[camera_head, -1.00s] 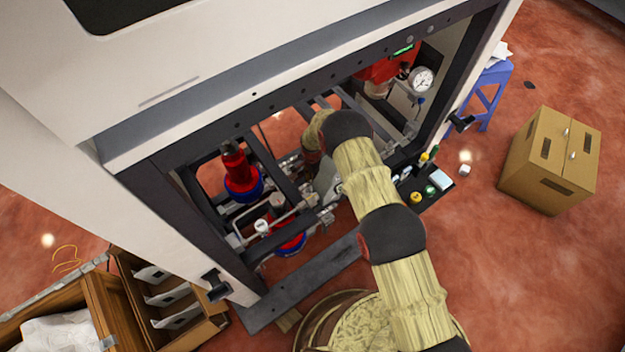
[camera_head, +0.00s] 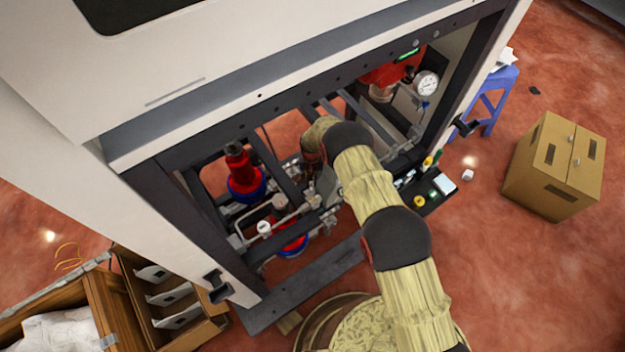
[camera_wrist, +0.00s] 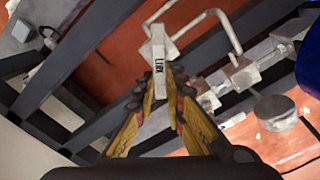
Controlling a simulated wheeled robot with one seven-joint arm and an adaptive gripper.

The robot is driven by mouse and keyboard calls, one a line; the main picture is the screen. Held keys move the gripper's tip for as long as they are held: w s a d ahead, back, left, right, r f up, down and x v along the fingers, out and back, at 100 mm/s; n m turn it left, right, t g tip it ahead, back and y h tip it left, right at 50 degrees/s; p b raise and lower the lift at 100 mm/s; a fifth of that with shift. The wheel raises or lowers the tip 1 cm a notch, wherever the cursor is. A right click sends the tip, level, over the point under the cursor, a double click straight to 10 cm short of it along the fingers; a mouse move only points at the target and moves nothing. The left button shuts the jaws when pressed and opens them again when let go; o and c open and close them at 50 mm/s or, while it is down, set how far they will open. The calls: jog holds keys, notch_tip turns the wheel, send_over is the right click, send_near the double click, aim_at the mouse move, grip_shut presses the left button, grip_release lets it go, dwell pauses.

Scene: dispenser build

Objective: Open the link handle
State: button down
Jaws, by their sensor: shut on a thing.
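The link handle (camera_wrist: 158,52) is a small light-grey lever with dark lettering, in the upper middle of the wrist view. My gripper (camera_wrist: 165,82) has its yellow and dark fingers closed on the lower end of this handle. The upper end sticks out past the fingertips. In the head view my arm reaches through the open front of the machine (camera_head: 305,290), among the pipes. There my arm hides the handle and most of the gripper.
A red and blue cylinder (camera_head: 241,178) and pipework with a white-capped knob (camera_head: 264,227) stand left of my arm. Dark frame bars surround the opening. A pressure gauge (camera_head: 427,84) is at the right. A cardboard box (camera_head: 556,167) stands on the open floor to the right.

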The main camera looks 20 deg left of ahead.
jog(key=shift+a+n, duration=0.25)
jog(key=shift+n, duration=1.25)
jog(key=c, duration=1.8)
grip_release()
jog(key=shift+s, duration=0.1)
jog(key=shift+c, duration=0.2)
notch_tip(320, 180, up, 12)
